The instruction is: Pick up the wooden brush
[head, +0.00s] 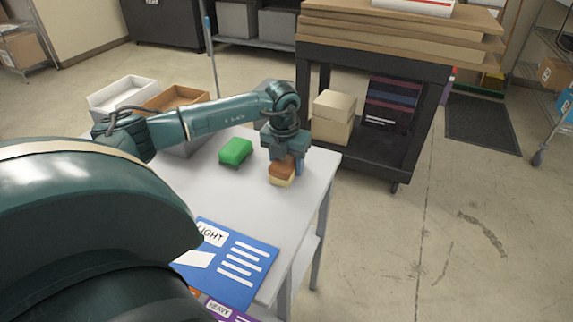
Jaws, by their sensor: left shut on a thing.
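The wooden brush (281,174) is brown on top with a pale lower part. It is at the right side of the white table (275,218) in the head view. My left gripper (285,158) comes down over it from above and is shut on it, with a blue finger showing at the brush's right side. The gripper hides the brush's top. I cannot tell whether the brush touches the table or hangs just above it. My right gripper is not in view.
A green block (236,151) lies left of the brush. A blue card (228,262) lies at the table's near end. White (121,93) and brown (174,97) trays stand at the back left.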

